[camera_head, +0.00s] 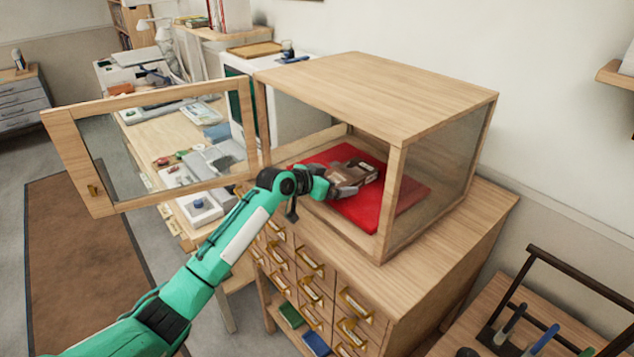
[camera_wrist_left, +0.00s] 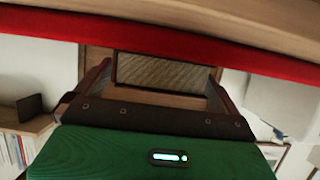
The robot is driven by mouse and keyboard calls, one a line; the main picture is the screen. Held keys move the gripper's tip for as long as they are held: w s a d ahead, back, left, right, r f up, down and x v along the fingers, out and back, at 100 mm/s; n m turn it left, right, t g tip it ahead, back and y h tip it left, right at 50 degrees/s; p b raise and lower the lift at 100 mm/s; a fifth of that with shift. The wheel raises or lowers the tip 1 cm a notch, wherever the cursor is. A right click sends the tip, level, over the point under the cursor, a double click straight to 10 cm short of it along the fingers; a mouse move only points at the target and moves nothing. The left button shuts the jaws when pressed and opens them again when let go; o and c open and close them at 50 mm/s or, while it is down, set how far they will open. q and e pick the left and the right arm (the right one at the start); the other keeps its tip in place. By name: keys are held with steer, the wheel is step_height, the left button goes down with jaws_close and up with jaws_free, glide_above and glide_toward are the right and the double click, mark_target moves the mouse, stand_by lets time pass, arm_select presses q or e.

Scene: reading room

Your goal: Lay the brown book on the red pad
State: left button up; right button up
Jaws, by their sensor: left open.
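The red pad (camera_head: 412,192) lies on the floor of an open-fronted wooden display case (camera_head: 380,90). The small brown book (camera_head: 362,171) appears to lie on the pad, toward its back middle. My left gripper (camera_head: 345,187) reaches in through the case front and is open at the book's near side, hiding part of it. In the left wrist view, the two dark fingers (camera_wrist_left: 160,85) stand apart, with a brown, textured surface, likely the book (camera_wrist_left: 160,72), between them. The pad (camera_wrist_left: 240,58) is a red band across the top there. Contact between fingers and book cannot be told. My right gripper is out of view.
The glazed case door (camera_head: 170,95) stands open to the left, close to my left arm. The case sits on a drawer cabinet (camera_head: 470,235). A dark rack with tools (camera_head: 530,335) stands at lower right. A cluttered desk (camera_head: 150,130) is behind the door.

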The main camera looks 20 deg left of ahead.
arm_select(q)
steer(key=b+v, duration=0.2)
steer(key=v, duration=0.9)
steer(key=shift+b, duration=0.4)
steer(key=shift+a+f, duration=0.1)
steer(key=shift+s+f, duration=0.1)
steer(key=shift+s, duration=0.05)
